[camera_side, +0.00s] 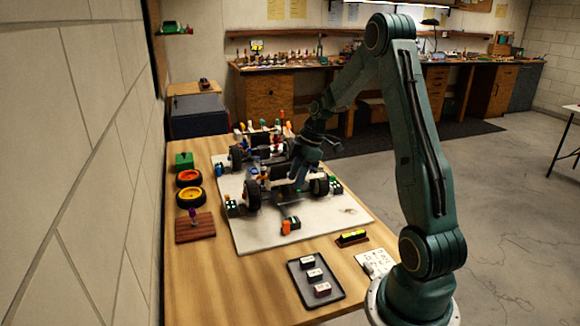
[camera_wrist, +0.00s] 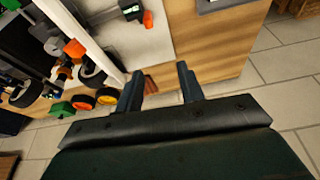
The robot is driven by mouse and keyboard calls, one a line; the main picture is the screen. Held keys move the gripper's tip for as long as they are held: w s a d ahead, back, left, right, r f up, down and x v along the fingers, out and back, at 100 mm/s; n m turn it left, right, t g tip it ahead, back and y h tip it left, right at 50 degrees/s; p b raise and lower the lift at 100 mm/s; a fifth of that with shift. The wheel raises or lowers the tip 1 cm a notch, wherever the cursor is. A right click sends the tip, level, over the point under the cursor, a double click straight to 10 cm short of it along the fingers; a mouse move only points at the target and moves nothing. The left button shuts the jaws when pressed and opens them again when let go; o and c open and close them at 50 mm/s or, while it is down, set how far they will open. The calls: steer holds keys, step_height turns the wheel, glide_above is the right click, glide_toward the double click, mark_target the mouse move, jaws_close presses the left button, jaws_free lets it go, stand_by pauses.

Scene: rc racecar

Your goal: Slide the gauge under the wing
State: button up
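The model car (camera_side: 262,168) stands on a white board (camera_side: 330,215) on the wooden table. A pale bar (camera_wrist: 92,42), possibly the wing, runs beside the left finger. I cannot tell for sure which thing is the gauge; a yellow and black block (camera_side: 351,236) on a small wooden base lies near the table's right edge.
Two loose wheels, red-rimmed (camera_side: 189,178) and yellow-rimmed (camera_side: 190,197), a green block (camera_side: 184,160) and a red-brown board (camera_side: 195,229) with a purple peg lie at left. A dark tray (camera_side: 315,284) with small blocks is in front. An orange piece (camera_side: 287,227) is on the white board.

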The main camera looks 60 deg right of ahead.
mark_target(287, 222)
steer(key=shift+n+y, duration=0.3)
steer(key=shift+n, duration=0.1)
steer(key=d+f, duration=0.2)
steer(key=s+d+f, duration=0.1)
steer(key=f, duration=0.1)
steer(key=shift+d+f, duration=0.1)
steer(key=shift+d, duration=0.25)
steer(key=x, duration=1.3)
steer(key=shift+w+a+f, duration=0.15)
steer(key=shift+w+f, duration=0.1)
steer(key=shift+f, duration=0.05)
jaws_close()
